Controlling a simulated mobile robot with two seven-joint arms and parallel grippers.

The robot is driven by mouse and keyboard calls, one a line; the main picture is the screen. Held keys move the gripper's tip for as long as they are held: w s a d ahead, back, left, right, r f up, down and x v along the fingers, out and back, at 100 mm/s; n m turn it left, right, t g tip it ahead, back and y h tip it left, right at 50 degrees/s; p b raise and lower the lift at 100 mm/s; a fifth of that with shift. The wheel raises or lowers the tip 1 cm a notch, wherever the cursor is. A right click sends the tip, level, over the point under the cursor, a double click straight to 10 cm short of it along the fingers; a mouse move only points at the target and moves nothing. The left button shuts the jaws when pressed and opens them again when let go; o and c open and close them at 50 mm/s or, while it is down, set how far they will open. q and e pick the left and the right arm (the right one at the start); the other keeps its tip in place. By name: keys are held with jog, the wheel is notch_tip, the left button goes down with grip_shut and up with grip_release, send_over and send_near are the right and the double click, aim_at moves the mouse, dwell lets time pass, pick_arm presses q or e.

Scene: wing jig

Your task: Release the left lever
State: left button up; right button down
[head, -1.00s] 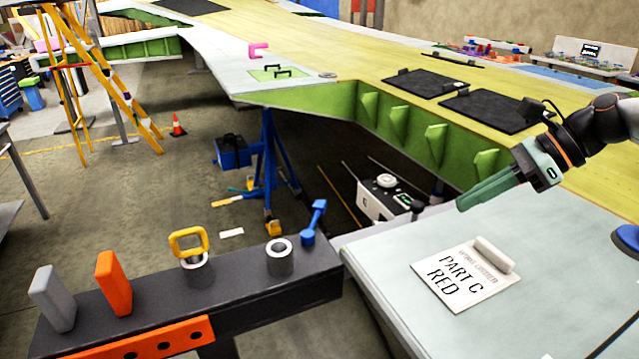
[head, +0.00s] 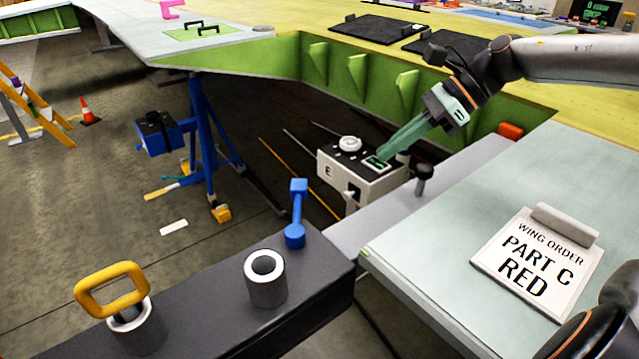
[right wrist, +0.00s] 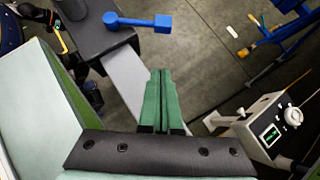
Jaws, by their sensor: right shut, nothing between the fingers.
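A blue lever (head: 296,212) stands upright at the end of the dark beam; it also shows in the right wrist view (right wrist: 137,21). No label marks it as left or right. My right gripper (head: 381,161) is shut and empty, its green fingers pointing down and left. In the head view its tips overlap the white box marked E (head: 338,178). My left gripper is not in view.
The dark beam (head: 215,318) carries a grey cylinder (head: 266,281) and a yellow-handled pin (head: 112,291). A dark knob (head: 424,180) stands on the grey bar. The green wing edge (head: 335,75) lies behind. A sign reading PART C RED (head: 537,262) lies on the pale panel.

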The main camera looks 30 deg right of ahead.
aim_at(298, 209)
jog(key=w+a+r+x, duration=0.1)
jog(key=r+x, duration=0.1)
jog(key=x, duration=1)
jog(key=shift+w+a+f, duration=0.25)
jog(key=shift+a, duration=0.4)
